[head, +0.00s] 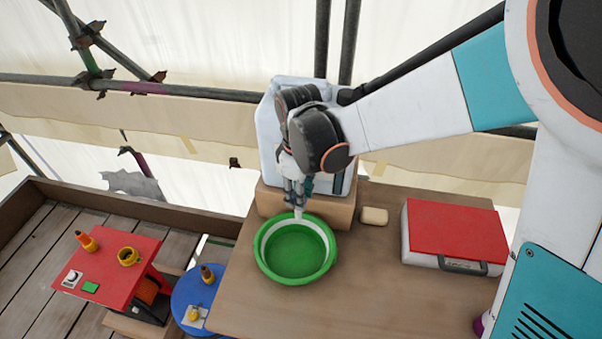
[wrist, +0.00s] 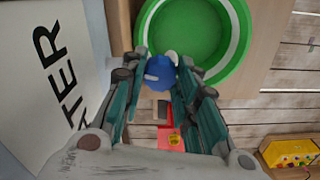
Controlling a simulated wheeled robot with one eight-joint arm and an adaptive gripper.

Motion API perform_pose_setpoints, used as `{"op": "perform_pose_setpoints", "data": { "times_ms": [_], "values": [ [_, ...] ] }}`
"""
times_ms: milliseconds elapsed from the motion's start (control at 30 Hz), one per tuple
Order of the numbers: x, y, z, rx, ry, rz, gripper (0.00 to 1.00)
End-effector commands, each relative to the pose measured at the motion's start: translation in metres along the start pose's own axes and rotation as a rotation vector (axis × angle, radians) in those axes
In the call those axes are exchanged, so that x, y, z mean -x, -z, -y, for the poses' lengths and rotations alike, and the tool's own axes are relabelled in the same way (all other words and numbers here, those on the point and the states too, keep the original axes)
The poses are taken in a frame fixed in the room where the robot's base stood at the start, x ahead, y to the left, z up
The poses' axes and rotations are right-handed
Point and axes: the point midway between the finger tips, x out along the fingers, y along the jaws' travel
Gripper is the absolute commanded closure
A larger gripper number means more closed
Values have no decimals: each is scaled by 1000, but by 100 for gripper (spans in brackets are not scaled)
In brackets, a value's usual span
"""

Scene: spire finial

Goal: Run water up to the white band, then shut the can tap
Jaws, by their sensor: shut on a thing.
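A green basin (head: 270,255) with a white band around its upper inner wall stands on the wooden table. It also shows in the wrist view (wrist: 185,35). Its inside below the band is plain green, and I cannot tell the water level. The white water can (head: 267,140) stands behind it on a wooden block, with dark lettering in the wrist view (wrist: 35,100). My gripper (head: 297,193) is at the can's front, above the basin's back rim. In the wrist view its fingers (wrist: 160,80) are shut on the blue tap handle (wrist: 159,70). A pale spout end shows over the basin.
A pale soap-like block (head: 374,216) and a red-lidded white case (head: 452,232) lie right of the basin. A red stand (head: 115,255) and a blue round stool (head: 197,290) with small items are at the left. The table front is clear.

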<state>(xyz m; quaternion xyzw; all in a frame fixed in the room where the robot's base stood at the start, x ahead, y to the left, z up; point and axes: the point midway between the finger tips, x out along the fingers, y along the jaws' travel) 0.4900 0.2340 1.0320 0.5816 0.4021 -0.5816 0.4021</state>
Motion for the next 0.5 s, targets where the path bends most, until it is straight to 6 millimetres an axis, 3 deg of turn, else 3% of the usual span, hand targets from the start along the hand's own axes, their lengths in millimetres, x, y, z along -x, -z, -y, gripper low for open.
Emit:
{"op": "perform_pose_setpoints", "data": {
  "times_ms": [500],
  "values": [
    [0,0,0,-485,0,0,96]
  ]
}}
